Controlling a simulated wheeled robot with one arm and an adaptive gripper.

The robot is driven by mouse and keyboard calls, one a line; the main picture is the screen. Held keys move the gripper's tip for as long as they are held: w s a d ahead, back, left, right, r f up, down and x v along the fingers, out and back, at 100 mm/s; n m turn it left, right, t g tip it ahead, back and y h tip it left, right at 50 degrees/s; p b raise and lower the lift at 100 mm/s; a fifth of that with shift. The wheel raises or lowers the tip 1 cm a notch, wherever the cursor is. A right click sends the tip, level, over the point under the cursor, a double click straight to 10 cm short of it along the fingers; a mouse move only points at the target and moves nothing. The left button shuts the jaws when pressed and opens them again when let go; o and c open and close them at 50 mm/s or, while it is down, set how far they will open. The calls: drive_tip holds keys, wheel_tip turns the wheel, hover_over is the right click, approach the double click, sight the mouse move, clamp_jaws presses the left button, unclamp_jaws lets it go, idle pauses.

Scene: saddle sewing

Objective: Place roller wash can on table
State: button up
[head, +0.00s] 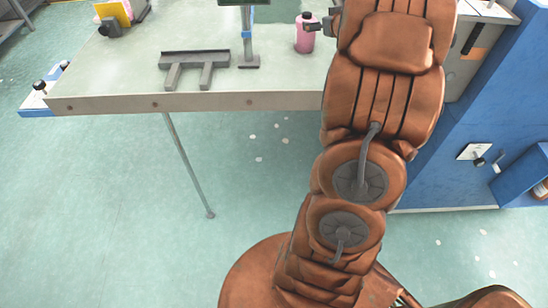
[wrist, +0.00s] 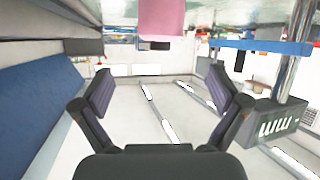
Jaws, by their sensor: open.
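The can lies outside the finger gap in the picture. In the head view, dark gripper parts (head: 318,25) show right beside the can's upper end; whether they touch it cannot be told.
A dark grey bracket (head: 194,58) lies on the table left of a grey post (head: 247,45). A yellow item (head: 114,12) stands at the back left. A blue cabinet (head: 440,140) is on the right. Bare table top lies between these things.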

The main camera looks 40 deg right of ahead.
drive_tip(key=s+a+f+g, duration=0.1)
drive_tip(key=s+a+g, duration=0.4)
drive_tip(key=a, duration=0.7)
drive_tip(key=s+a+f+g, duration=0.1)
drive_tip(key=s+a+g, duration=0.2)
drive_tip(key=s+a, duration=0.6)
drive_tip(key=s+a+f+n+g+y, duration=0.1)
drive_tip(key=s+a+f+g+y, duration=0.1)
drive_tip(key=s+a, duration=0.8)
drive_tip(key=s+a+f+n+g+y, duration=0.2)
drive_tip(key=s+a+g, duration=0.2)
drive_tip(key=s+a, duration=0.5)
drive_tip(key=a, duration=0.5)
drive_tip(key=shift+s+a+y, duration=0.2)
drive_tip(key=shift+s+y, duration=0.2)
